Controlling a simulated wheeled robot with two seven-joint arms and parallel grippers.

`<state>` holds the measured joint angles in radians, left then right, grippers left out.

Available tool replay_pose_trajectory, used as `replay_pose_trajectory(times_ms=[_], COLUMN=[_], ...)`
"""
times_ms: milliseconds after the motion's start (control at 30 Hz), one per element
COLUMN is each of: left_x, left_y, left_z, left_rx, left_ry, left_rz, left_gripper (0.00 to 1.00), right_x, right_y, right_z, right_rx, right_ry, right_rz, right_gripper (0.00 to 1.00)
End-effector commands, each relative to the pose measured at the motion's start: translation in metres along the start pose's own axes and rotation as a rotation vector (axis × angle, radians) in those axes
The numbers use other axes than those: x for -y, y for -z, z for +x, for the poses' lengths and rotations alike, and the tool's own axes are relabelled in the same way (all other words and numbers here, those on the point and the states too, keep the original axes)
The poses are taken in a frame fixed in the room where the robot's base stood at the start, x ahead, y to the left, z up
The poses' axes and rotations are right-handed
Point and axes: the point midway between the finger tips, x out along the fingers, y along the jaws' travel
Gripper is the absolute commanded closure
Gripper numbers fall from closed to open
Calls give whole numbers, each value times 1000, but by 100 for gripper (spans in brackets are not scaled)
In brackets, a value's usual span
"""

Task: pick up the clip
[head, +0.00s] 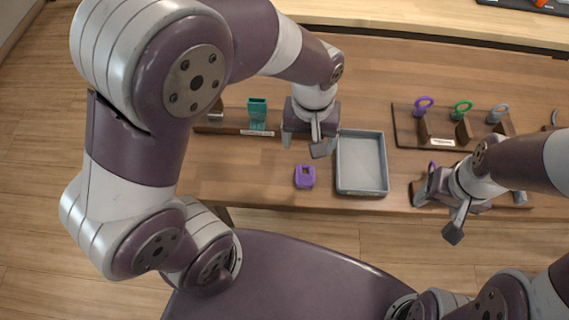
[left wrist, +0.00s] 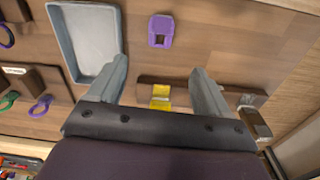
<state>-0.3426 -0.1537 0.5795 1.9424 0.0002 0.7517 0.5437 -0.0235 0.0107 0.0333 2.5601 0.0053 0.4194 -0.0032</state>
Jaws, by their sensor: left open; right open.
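A purple clip (head: 304,176) lies on the wooden table, just left of the grey tray (head: 341,185). It also shows in the left wrist view (left wrist: 160,30), beyond the fingertips. My left gripper (head: 304,146) is open and empty, farther back on the table than the purple clip and apart from it. A yellow clip (left wrist: 160,97) on the rack shows between its fingers in the left wrist view; my gripper hides it in the head view. My right gripper (head: 437,218) is open at the table's front right.
A ring board (head: 408,130) with purple, green and grey rings stands at the back right. A low board (head: 520,200) lies by my right gripper. Table left of the purple clip is clear.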

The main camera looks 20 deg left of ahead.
Motion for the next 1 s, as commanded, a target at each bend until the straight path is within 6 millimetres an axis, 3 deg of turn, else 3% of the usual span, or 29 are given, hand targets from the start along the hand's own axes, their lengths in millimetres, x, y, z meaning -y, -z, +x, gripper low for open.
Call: replay_pose_trajectory(times_ms=[167,400,567,800,1000], left_x=[3,4,4,6,6], left_y=[-4,-6,-6,-12,-11], left_z=[5,58,77,119,126], left_rx=[21,22,20,20,17], left_ry=[14,15,13,14,12], left_rz=[-77,-81,-81,-80,-80], left_gripper=[21,21,21,21,21], right_x=[0,0,0,0,0], right_y=[0,-1,-1,-2,-2], right_z=[1,8,9,13,13], right_rx=[0,0,0,0,0], right_ry=[0,0,0,0,0], right_rz=[0,0,0,0,0], right_gripper=[33,33,33,33,33])
